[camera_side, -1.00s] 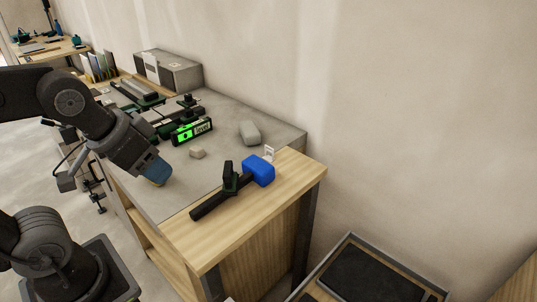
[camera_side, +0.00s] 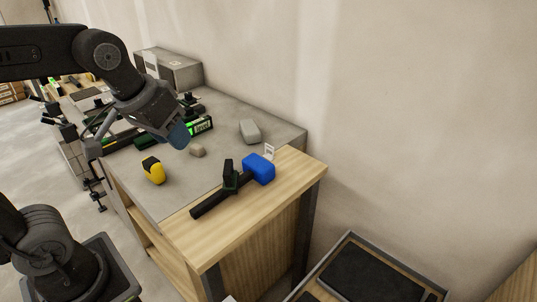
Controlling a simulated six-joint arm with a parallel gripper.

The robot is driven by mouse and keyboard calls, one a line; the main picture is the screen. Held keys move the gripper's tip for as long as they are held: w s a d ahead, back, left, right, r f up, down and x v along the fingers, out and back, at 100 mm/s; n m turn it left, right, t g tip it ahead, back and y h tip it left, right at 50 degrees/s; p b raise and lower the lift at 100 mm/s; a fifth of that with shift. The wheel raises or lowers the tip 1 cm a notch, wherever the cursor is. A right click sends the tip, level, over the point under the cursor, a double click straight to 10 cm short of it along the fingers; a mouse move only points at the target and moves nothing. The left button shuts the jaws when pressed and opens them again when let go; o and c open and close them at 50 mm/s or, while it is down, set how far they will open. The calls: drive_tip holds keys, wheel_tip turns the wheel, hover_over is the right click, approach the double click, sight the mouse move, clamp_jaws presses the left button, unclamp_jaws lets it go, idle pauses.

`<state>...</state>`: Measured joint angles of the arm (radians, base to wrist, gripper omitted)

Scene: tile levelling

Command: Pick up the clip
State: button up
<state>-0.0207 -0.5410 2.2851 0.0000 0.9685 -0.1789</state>
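A small white piece with an opening in it, which looks like the clip (camera_side: 269,151), stands on the wooden end of the bench, just behind the blue mallet head. My gripper (camera_side: 182,139) points down and right over the grey slab, left of the clip and well apart from it. Its bluish fingertips show edge-on, so the gap between them cannot be made out. It covers part of the green-lit level.
A blue mallet (camera_side: 258,169) with a black handle lies on the wood near the clip, with a dark upright tool (camera_side: 230,177) at its handle. On the grey slab (camera_side: 222,118) are a yellow-black object (camera_side: 153,170), a small beige block (camera_side: 198,150), a grey block (camera_side: 250,131) and the level (camera_side: 202,126).

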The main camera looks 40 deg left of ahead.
drive_tip(key=w+a+r+n+g, duration=0.1)
drive_tip(key=w+r+n, duration=0.15)
drive_tip(key=w, duration=0.45)
drive_tip(key=n+g, duration=0.4)
drive_tip(key=n, duration=0.9)
hover_over(268, 145)
wheel_tip(268, 145, down, 14)
wheel_tip(268, 145, down, 8)
drive_tip(key=shift+r, duration=0.1)
drive_tip(key=shift+d+f, duration=0.2)
drive_tip(key=shift+f, duration=2.55)
drive_tip(key=shift+w, duration=0.1)
clamp_jaws()
